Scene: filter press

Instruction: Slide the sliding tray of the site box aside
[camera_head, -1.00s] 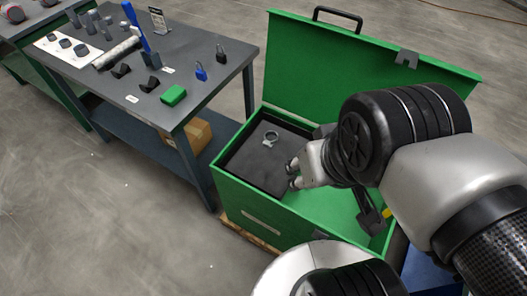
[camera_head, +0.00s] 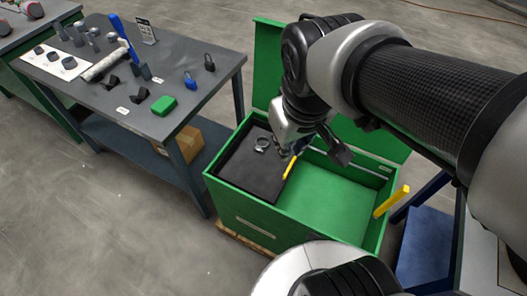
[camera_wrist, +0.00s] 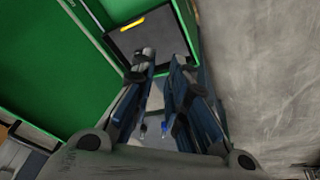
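The green site box (camera_head: 240,205) stands open with its lid raised. Its black sliding tray (camera_head: 240,170) lies in the left part, with a yellow handle (camera_head: 290,168) on its right edge. A grey ring-shaped item (camera_head: 262,144) rests on the tray. In the wrist view the tray (camera_wrist: 160,35) and its yellow handle (camera_wrist: 132,22) are ahead of the fingers. My gripper (camera_head: 292,150) hangs over the tray's right side near the handle; its fingertips are small and partly hidden here. In the wrist view my gripper (camera_wrist: 164,62) has its fingers apart, with nothing clearly held.
The right part of the box shows a bare green floor (camera_head: 330,205). A yellow piece (camera_head: 392,201) stands at its right wall. A grey table (camera_head: 130,75) with tools, padlocks and a green block (camera_head: 163,106) stands left. A blue stand (camera_head: 425,235) is at the right.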

